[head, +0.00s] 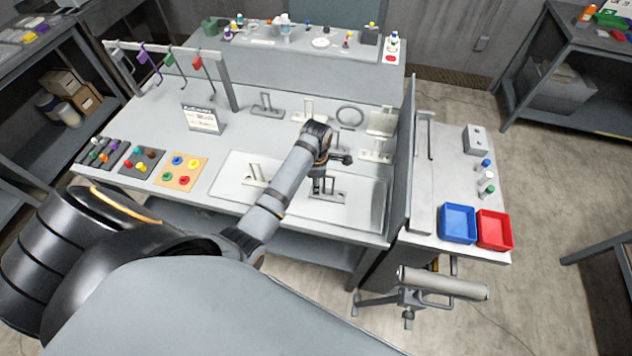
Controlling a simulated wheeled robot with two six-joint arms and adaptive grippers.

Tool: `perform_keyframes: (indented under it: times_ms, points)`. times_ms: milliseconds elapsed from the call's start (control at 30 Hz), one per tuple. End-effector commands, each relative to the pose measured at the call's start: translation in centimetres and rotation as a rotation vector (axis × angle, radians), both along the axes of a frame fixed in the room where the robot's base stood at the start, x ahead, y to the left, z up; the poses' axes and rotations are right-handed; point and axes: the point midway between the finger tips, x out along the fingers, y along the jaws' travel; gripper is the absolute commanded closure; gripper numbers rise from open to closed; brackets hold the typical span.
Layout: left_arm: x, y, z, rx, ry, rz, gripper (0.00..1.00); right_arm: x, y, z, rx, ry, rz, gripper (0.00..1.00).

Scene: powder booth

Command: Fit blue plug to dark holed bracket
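A blue round piece (178,161), possibly the blue plug, sits on a tan board (185,171) with yellow, green and red ones. My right gripper is not in view.
A light bracket (256,175) stands in the tray's left part. A dark board (140,163) of coloured pieces lies left. A tall grey panel (404,165) bounds the tray's right side. Blue (457,224) and red (494,230) bins stand beyond it.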

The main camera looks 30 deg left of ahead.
Motion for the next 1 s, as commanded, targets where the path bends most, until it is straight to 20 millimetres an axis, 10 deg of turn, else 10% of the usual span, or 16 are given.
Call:
perform_keyframes:
  times_ms: [333,700,1000]
  points:
    - [0.1,0.0,0.4,0.000,-0.002,0.000,0.57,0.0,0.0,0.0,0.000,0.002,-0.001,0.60]
    - [0.1,0.0,6.6,0.001,-0.003,0.000,0.57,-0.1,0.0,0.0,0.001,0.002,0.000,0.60]
    - [0.0,0.0,7.5,0.000,0.000,0.000,0.57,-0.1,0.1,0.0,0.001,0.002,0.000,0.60]
